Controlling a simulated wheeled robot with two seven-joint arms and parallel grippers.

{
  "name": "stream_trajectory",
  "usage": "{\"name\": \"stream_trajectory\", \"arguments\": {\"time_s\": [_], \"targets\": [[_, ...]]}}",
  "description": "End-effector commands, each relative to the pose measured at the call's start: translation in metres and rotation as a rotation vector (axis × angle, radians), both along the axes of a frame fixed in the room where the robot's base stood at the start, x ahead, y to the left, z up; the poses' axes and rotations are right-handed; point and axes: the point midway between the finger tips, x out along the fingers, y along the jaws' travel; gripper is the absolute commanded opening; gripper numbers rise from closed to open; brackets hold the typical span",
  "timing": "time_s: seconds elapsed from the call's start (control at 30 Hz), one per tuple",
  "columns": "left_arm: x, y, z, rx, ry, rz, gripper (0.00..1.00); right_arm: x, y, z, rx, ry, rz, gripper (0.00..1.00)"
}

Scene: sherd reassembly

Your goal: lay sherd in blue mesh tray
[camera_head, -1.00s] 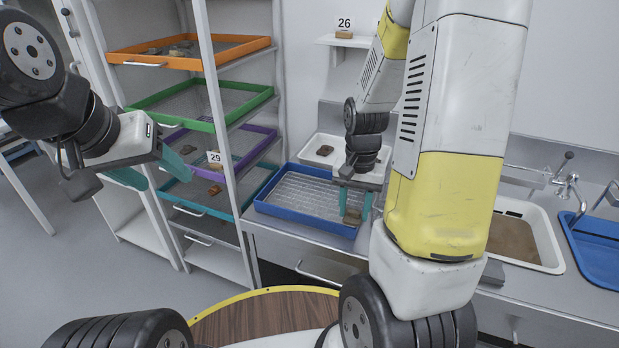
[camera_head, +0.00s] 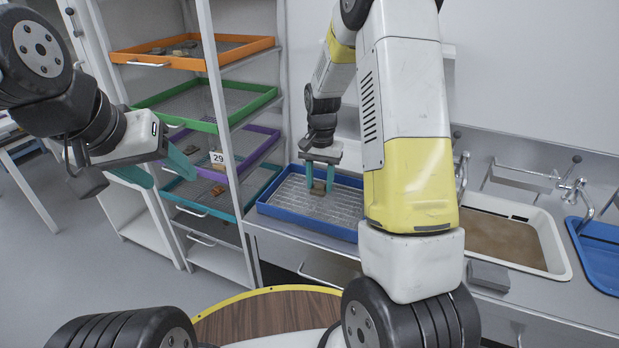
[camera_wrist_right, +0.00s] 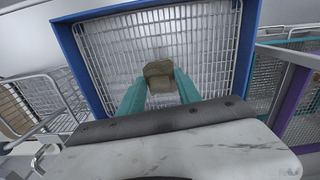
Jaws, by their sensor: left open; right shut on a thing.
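My right gripper (camera_head: 318,177) is shut on a brown sherd (camera_head: 318,187). It holds the sherd over the blue mesh tray (camera_head: 296,215), which stands on the counter beside the shelf rack. In the right wrist view the sherd (camera_wrist_right: 159,75) sits between the teal fingertips (camera_wrist_right: 160,88), with the white mesh of the blue tray (camera_wrist_right: 93,88) behind it. I cannot tell whether the sherd touches the mesh. My left gripper (camera_head: 163,165) is open and empty, in front of the rack at the left.
The rack holds an orange tray (camera_head: 130,57) with sherds, a green tray (camera_head: 140,103), a purple tray and a teal tray with sherds by a "29" card (camera_head: 217,158). A sink of brown material (camera_head: 500,240) and a blue basin (camera_head: 600,240) lie right.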

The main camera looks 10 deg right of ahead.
Motion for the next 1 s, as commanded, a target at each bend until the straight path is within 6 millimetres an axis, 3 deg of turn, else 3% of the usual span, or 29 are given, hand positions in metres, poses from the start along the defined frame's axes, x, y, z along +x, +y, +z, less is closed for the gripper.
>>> {"name": "stream_trajectory", "arguments": {"time_s": [0.23,0.6,0.63,0.7,0.73,1.0], "targets": [[0.0,0.0,0.0,0.0,0.0,0.0,0.58,0.002,0.001,-0.034,-0.001,0.003,0.001,0.0],[0.0,0.0,0.0,0.0,0.0,0.0,0.58,0.002,0.001,-0.039,0.0,0.0,0.001,0.0],[0.0,0.0,0.0,0.0,0.0,0.0,0.58,0.002,0.001,-0.038,0.0,0.0,0.001,0.44],[0.0,0.0,0.0,0.0,0.0,0.0,0.58,0.002,0.001,-0.038,0.0,0.0,0.001,0.58],[0.0,0.0,0.0,0.0,0.0,0.0,0.58,0.002,0.001,-0.038,0.0,0.0,0.001,0.62],[0.0,0.0,0.0,0.0,0.0,0.0,0.58,0.002,0.001,-0.038,0.0,0.0,0.001,0.62]]}}
